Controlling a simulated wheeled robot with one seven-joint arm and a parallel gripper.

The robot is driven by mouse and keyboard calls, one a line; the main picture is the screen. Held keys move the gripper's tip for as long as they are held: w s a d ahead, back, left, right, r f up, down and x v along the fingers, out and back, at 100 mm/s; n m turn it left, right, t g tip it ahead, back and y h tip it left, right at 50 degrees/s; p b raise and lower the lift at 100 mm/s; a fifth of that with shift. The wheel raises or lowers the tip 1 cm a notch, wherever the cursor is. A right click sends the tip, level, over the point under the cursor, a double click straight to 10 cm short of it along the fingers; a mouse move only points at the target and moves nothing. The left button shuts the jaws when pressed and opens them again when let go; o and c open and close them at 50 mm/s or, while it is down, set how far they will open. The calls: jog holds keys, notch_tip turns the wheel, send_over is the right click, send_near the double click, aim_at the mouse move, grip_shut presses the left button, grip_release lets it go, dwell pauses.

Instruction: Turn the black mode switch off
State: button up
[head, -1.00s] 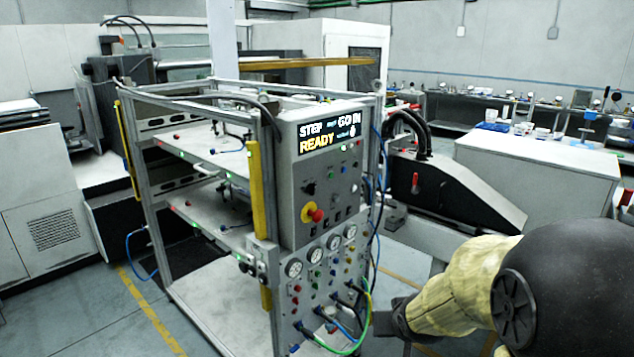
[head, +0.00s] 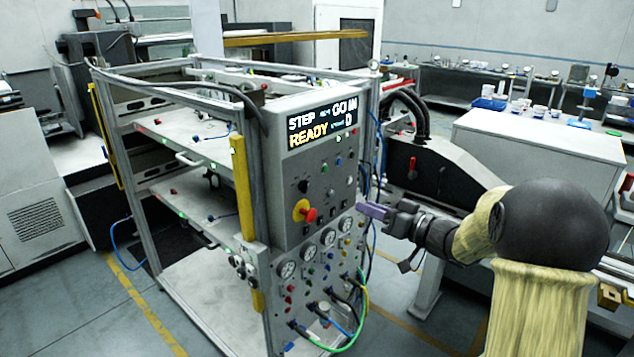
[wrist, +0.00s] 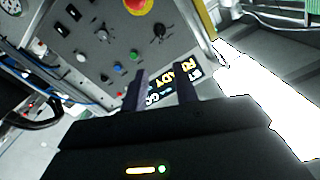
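The black mode switch (head: 303,186) looks like a small black knob on the grey control panel (head: 290,172), below the display and above the red emergency button (head: 308,213) with its yellow collar. In the wrist view the black knob (wrist: 159,30) is near the top, beside the red button (wrist: 138,4). I cannot tell its set position. My gripper (head: 370,210) is to the right of the panel, apart from the knob. In the wrist view my gripper (wrist: 161,75) shows two separated fingers with nothing between them.
The display (head: 322,125) reads STEP, GO IN and READY. Pressure gauges (head: 308,252) and coloured cables (head: 345,335) are on the lower panel. A yellow post (head: 243,188) stands left of the panel. A white-topped bench (head: 530,140) is at the right. Floor shows between.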

jog(key=shift+a, duration=0.1)
jog(key=p, duration=0.5)
send_near(308, 183)
jog(key=x, duration=0.8)
jog(key=shift+a, duration=0.3)
jog(key=shift+w+d+f, duration=0.1)
jog(key=shift+w+d, duration=0.2)
jog(key=shift+d, duration=0.1)
jog(key=shift+s+a, duration=0.15)
jog(key=shift+s, duration=0.05)
grip_shut()
